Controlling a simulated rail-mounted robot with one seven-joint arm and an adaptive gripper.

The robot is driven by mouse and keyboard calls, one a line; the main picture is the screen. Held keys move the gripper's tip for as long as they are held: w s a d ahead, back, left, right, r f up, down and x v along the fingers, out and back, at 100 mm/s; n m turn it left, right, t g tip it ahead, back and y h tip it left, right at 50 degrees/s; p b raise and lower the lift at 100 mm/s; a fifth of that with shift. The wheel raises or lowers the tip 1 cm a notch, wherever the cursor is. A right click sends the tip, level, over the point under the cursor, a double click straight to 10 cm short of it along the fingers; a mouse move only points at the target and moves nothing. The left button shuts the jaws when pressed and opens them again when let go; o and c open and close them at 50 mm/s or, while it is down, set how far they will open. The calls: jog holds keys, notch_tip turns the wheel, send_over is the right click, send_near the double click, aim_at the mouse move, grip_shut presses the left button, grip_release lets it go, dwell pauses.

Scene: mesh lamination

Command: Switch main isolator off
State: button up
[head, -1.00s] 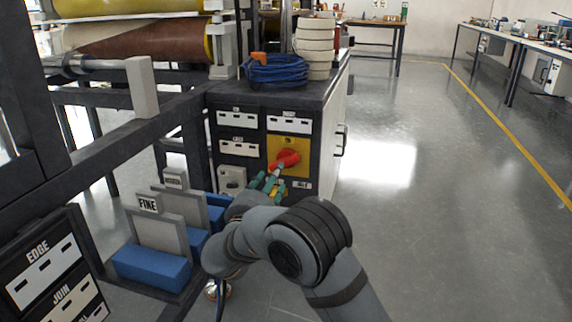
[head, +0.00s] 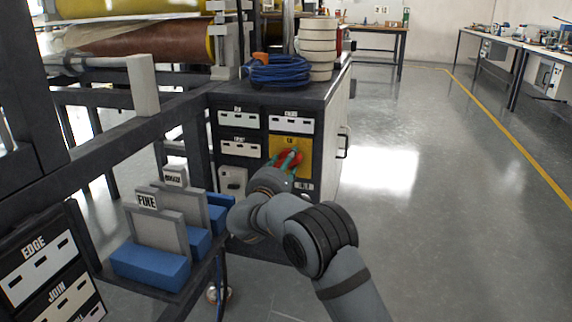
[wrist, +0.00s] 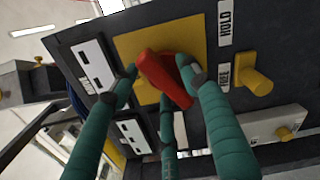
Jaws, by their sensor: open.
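The main isolator is a red rotary handle (wrist: 163,78) on a yellow plate (wrist: 128,45), on the dark front of the control cabinet. In the head view the red handle (head: 290,158) is partly hidden by my gripper (head: 287,160). In the wrist view the green, grey-tipped fingers of my gripper (wrist: 160,85) are open around the handle, one on each side and one below. The handle lies slanted in the wrist view. I cannot tell whether the fingers touch it.
A yellow knob (wrist: 254,80) sits beside HOLD and other labels on the same panel. A blue cable coil (head: 275,71) and stacked pale rings (head: 317,48) stand on the cabinet. Blue holders (head: 150,267) stand left of my arm. The floor at right is clear.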

jog(key=shift+c, duration=0.3)
grip_shut()
dwell(0.3)
